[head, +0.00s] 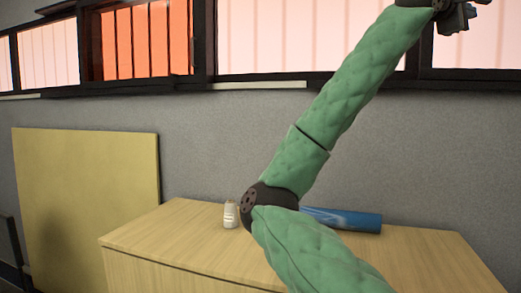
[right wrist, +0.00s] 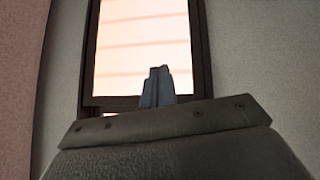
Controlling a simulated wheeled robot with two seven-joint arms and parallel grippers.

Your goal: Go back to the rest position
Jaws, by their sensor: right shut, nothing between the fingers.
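My right arm rises across the head view, with its elbow in front of the wooden surface. My right gripper (head: 460,17) is high at the top right edge, in front of the windows and partly cut off by the frame. In the right wrist view its two fingers (right wrist: 157,87) are together, shut and empty, with a bright window behind them. It is far above the wooden surface and touches nothing that I can see. My left gripper is not in view.
A wooden table or cabinet (head: 170,233) stands against the grey wall. A small white bottle (head: 230,215) stands upright on it. A blue cylinder (head: 352,220) lies there, partly hidden by my right arm. A yellow board (head: 85,200) is at the left.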

